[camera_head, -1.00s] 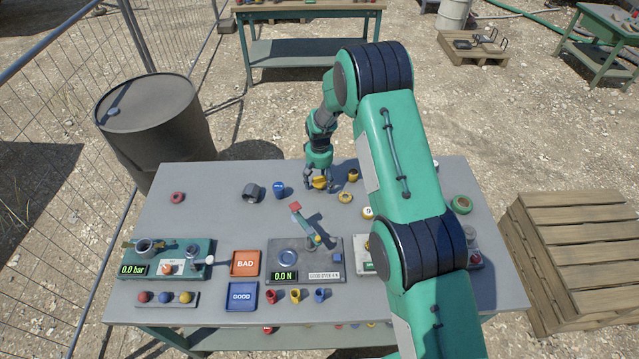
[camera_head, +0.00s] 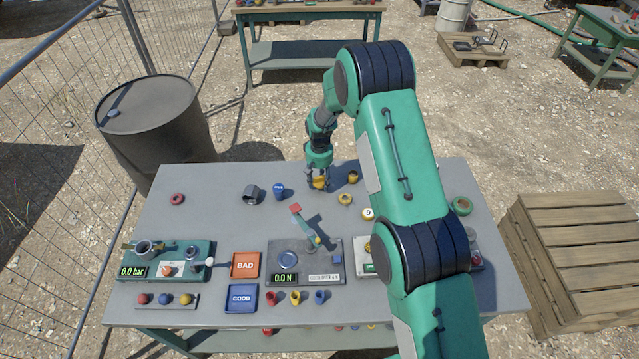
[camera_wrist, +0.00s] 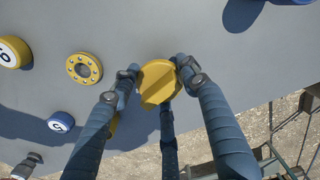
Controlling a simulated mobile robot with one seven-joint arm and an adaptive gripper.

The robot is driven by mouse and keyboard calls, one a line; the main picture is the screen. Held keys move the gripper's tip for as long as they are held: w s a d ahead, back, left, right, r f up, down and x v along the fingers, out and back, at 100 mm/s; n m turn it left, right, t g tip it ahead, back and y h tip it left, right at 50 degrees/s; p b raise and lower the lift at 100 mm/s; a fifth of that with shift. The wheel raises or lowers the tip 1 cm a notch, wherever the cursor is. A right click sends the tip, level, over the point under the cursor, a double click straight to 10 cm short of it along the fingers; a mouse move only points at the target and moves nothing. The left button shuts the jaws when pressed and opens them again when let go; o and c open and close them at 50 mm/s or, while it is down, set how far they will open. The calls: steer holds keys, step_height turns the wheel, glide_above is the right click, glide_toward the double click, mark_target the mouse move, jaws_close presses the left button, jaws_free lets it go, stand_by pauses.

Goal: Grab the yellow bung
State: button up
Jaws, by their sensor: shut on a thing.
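The yellow bung (camera_head: 319,182) is at the back middle of the grey table. In the wrist view the yellow bung (camera_wrist: 158,82) shows its round top with a raised bar across it. My gripper (camera_head: 318,181) points down at the bung. In the wrist view its blue-grey fingers (camera_wrist: 158,80) are shut on the bung, with fingertips against its sides. The lower part of the bung is hidden, so I cannot tell whether it touches the table.
A blue plug (camera_head: 279,190) and a dark nut-like piece (camera_head: 251,194) lie left of my gripper. A yellow cup-like piece (camera_head: 352,177) and a yellow ring (camera_head: 345,199) lie close on the right. A test stand (camera_head: 305,262) and an orange BAD tray (camera_head: 245,264) stand in front.

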steer(key=shift+r, duration=0.5)
steer(key=shift+s+r, duration=0.2)
steer(key=shift+r, duration=0.6)
steer(key=s+d, duration=0.1)
steer(key=s, duration=0.4)
steer(key=s+d+r, duration=0.1)
steer(key=s, duration=0.4)
steer(key=s+d, duration=0.1)
steer(key=s, duration=0.4)
steer(key=shift+s+d+r+b, duration=0.15)
steer(key=shift+d+b, duration=0.05)
steer(key=shift+b, duration=0.15)
